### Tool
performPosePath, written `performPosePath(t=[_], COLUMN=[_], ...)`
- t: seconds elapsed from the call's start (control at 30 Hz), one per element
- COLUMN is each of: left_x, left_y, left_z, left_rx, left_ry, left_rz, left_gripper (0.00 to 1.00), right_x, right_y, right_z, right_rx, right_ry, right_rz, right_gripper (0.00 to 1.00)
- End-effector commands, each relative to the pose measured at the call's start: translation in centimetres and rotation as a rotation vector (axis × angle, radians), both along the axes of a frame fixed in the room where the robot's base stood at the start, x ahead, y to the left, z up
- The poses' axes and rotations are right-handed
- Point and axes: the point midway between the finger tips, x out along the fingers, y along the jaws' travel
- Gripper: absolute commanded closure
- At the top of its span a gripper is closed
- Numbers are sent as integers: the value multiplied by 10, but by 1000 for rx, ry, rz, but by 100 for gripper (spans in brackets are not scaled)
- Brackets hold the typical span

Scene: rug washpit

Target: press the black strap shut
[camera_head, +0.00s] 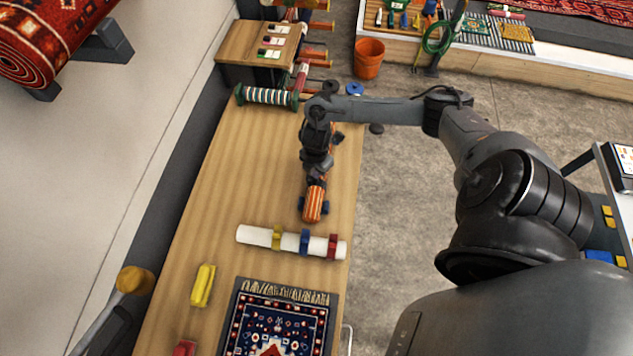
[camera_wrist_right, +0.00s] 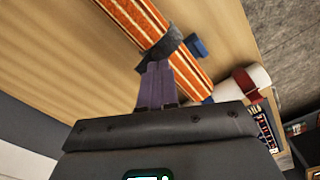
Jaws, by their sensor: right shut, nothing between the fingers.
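An orange-striped rolled rug (camera_head: 313,205) lies lengthwise near the table's right edge, partly hidden under my right arm. In the right wrist view, the black strap (camera_wrist_right: 168,45) wraps around the orange roll (camera_wrist_right: 138,22). My right gripper (camera_head: 316,180) is above the roll. In the wrist view its fingers (camera_wrist_right: 157,66) are shut and empty, with their tips at the strap's near side. I cannot tell whether they touch it. The strap is hard to make out in the head view. My left gripper is not in view.
A white roll (camera_head: 259,236) with yellow, blue and red straps lies closer on the table. A patterned rug (camera_head: 279,318), a yellow block (camera_head: 203,285) and a green-striped roll (camera_head: 266,97) are also there. The table's left middle is clear.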

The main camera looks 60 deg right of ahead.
Motion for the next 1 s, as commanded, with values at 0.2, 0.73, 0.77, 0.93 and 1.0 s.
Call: performPosePath(t=[0.2,0.73,0.77,0.93,1.0], left_x=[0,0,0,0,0], left_y=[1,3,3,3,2], left_z=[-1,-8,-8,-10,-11], left_rx=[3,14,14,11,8], left_ry=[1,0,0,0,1], left_rz=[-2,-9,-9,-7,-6], left_gripper=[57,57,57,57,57], right_x=[0,0,0,0,0], right_y=[0,0,0,0,0], right_z=[-2,-12,-12,-16,-17], right_rx=[0,0,0,0,0], right_ry=[0,0,0,0,0], right_rz=[0,-1,-1,-1,-1], right_gripper=[100,100,100,100,100])
